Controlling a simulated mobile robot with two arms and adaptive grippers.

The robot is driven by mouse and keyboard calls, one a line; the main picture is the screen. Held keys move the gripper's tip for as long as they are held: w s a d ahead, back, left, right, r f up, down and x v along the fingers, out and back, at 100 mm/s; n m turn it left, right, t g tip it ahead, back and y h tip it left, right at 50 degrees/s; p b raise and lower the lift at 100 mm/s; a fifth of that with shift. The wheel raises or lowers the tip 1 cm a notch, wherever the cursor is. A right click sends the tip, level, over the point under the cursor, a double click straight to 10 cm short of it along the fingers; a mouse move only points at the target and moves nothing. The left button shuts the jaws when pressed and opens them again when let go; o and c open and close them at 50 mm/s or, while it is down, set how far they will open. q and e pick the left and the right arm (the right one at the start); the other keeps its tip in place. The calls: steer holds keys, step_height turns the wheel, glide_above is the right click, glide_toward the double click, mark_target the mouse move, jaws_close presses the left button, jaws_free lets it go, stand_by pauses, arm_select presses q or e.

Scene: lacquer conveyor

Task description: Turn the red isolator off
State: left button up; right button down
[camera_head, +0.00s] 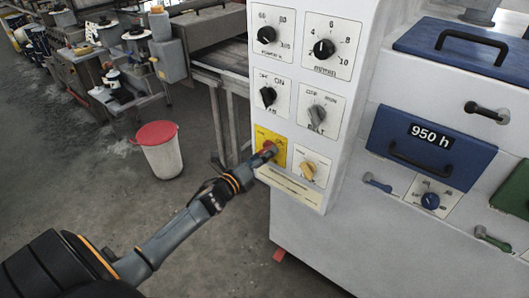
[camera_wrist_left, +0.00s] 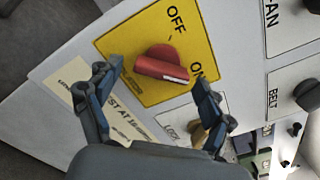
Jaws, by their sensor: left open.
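The red isolator knob (camera_head: 268,149) sits on a yellow plate (camera_head: 279,157) low on the white control panel. In the left wrist view the red knob (camera_wrist_left: 162,65) shows between the printed words OFF and ON on the yellow plate (camera_wrist_left: 190,40). The knob's white-marked end points toward ON. My left gripper (camera_head: 258,160) reaches up to the plate from the lower left. In the left wrist view its two open fingers (camera_wrist_left: 158,80) stand apart, one on each side below the knob. I see no clear contact. My right gripper is not in view.
A yellow knob (camera_head: 308,171) sits close right of the isolator. The grey BELT knob (camera_head: 317,114) and black FAN knob (camera_head: 268,96) are above. Blue and green drawers with handles are to the right. A white bin with a red rim (camera_head: 160,146) stands on the floor.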

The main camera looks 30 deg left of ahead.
arm_select(q)
steer(key=shift+w, duration=0.4)
steer(key=shift+c, duration=0.2)
steer(key=c, duration=1.1)
